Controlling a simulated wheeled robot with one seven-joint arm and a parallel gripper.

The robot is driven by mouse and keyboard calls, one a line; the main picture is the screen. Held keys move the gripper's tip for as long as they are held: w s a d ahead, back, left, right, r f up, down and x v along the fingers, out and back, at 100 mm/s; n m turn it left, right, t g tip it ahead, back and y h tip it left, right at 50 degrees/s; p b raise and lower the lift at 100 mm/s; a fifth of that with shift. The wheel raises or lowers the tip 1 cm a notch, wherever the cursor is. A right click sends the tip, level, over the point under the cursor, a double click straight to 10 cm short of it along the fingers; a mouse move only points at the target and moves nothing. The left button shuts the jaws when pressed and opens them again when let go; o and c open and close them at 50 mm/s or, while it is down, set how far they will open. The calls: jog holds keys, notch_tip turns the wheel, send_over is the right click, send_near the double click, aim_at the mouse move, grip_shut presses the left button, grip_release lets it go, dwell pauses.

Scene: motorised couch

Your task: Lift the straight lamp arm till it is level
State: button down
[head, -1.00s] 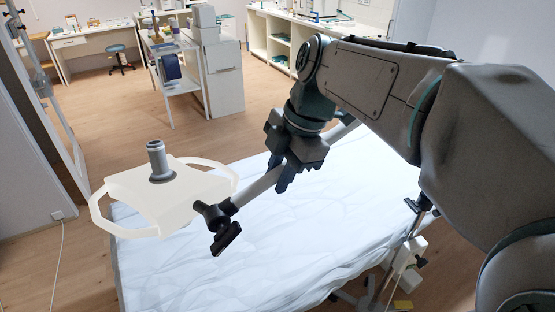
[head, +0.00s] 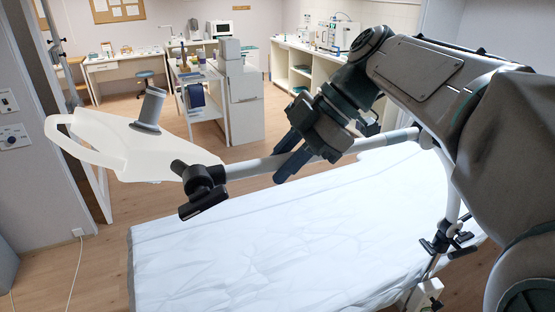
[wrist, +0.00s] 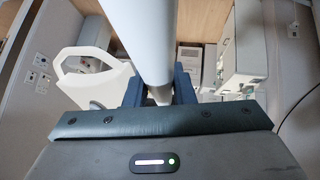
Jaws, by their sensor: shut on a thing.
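The straight lamp arm (head: 250,168) is a pale grey tube over the couch. It runs from a black joint (head: 200,182) at the lamp head to a bend at the right. In the head view it slopes only slightly, its right end a little higher in the picture. The white lamp head (head: 120,150), with loop handles and a grey post on top, hangs at its left end, tilted. My gripper (head: 284,162) is shut around the tube partway along. In the wrist view the tube (wrist: 145,40) passes between the dark fingers; the grip itself is partly hidden.
The couch (head: 290,235) with a white sheet lies below, with clear space above it. A curved lamp support (head: 452,195) with black knobs stands at its right, close to my arm. A cart (head: 205,105) and cabinets stand farther back.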

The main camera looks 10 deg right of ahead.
jog(key=c, duration=1.2)
grip_release()
jog(key=shift+c, duration=0.2)
jog(key=shift+d, duration=0.1)
jog(key=p+v, duration=0.1)
jog(key=v, duration=1.2)
jog(key=shift+d+r, duration=0.25)
jog(key=shift+r, duration=0.1)
